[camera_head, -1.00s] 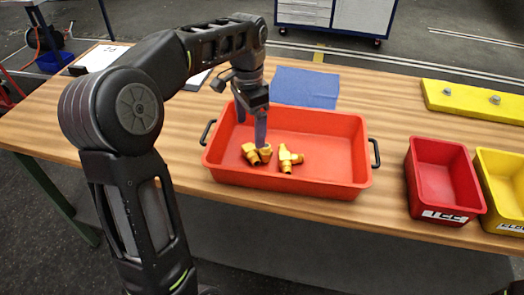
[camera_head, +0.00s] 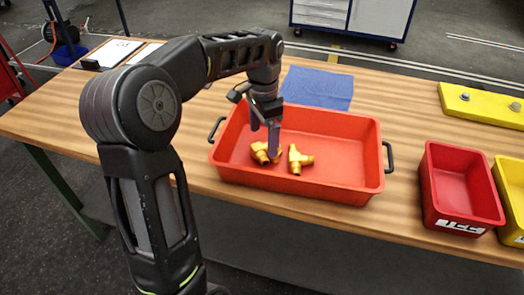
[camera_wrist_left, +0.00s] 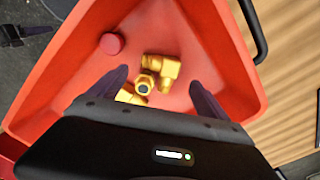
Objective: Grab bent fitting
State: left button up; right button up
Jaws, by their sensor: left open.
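Two golden fittings lie in the orange-red tray (camera_head: 240,179). The left fitting (camera_head: 260,155) is partly hidden by my left gripper (camera_head: 265,140); the right fitting (camera_head: 300,161) lies apart from it and looks T-shaped. My left gripper is open, its fingers pointing down into the tray, just above the left fitting. In the left wrist view, golden fitting parts show between the spread fingers (camera_wrist_left: 158,84): a bent-looking piece (camera_wrist_left: 168,68) and a dark-holed end (camera_wrist_left: 143,84). Their lower part is hidden by the gripper body. My right gripper is not in view.
A small red round thing (camera_wrist_left: 111,43) lies in the tray in the left wrist view. A red bin (camera_head: 461,188) and a yellow bin (camera_head: 510,190) stand to the right. A blue cloth (camera_head: 318,87) and a yellow bar (camera_head: 484,104) lie behind. The tray's right half is clear.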

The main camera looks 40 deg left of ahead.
aim_at(263, 151)
pick_arm(q)
jog(key=shift+s+f+p, duration=0.1)
jog(key=shift+f+p, duration=0.25)
jog(key=shift+f, duration=2.3)
jog(key=shift+c, duration=0.2)
jog(key=c, duration=1.6)
jog(key=shift+r, duration=0.15)
notch_tip(263, 151, up, 10)
jog(key=shift+f, duration=0.1)
